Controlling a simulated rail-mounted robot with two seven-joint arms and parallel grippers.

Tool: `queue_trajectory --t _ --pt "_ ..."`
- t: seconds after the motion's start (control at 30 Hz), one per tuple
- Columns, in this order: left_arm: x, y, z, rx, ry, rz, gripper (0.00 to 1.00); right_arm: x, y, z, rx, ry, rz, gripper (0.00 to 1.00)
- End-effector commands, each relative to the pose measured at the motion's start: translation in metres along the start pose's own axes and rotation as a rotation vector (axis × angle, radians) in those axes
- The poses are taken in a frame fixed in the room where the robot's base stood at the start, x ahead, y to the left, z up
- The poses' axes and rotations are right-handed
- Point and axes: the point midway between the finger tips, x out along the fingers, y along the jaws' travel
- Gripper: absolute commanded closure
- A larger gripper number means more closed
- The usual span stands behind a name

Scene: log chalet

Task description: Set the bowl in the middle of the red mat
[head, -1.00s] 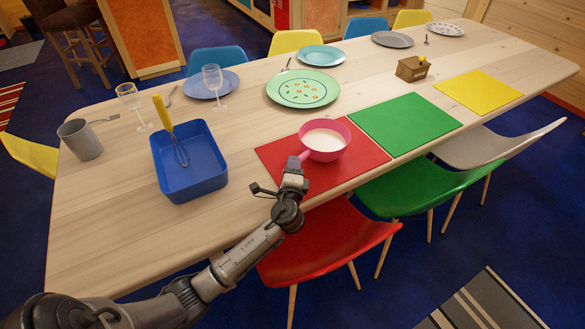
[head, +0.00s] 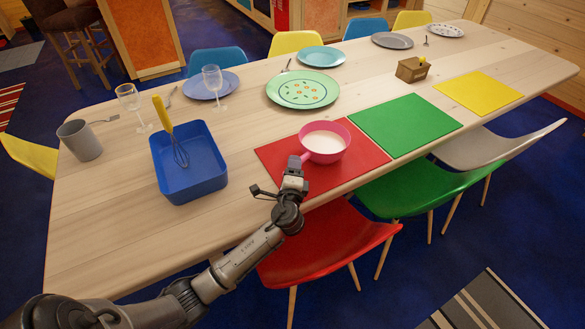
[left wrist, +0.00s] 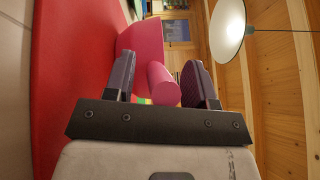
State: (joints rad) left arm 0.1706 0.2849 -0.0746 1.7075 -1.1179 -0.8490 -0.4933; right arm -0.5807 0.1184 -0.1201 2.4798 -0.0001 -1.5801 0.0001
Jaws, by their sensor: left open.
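The pink bowl (head: 325,151), with pale contents, stands upright on the red mat (head: 350,170). In the head view it overlaps the mat's far edge, and its handle points to the left and front. My left gripper (head: 296,163) is low over the mat at the handle end. In the left wrist view the pink handle (left wrist: 162,85) lies between the two open fingers of my left gripper (left wrist: 162,80), with the bowl (left wrist: 143,42) beyond it. A gap shows beside the handle; contact on the other side is unclear. My right gripper is not in view.
A blue tray (head: 205,185) with a yellow-handled whisk (head: 167,120) stands left of the mat. A green mat (head: 410,125) adjoins it at the right. A green patterned plate (head: 303,90) lies behind. A red chair (head: 320,245) is tucked at the front edge.

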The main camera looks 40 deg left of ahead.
Motion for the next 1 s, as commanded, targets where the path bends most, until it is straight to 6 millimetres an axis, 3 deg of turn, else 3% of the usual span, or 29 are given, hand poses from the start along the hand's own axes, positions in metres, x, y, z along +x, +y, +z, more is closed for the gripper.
queue_trajectory --t 0.17,0.7,1.0 --pt "-0.009 -0.002 0.0 -0.001 0.002 0.0 0.49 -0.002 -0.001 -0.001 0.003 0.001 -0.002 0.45" --pt "-0.101 -0.002 0.0 -0.002 0.001 0.001 0.49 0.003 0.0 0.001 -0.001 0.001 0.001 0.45" --pt "-0.119 -0.003 0.0 -0.001 0.0 -0.001 0.49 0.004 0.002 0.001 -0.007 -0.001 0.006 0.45"
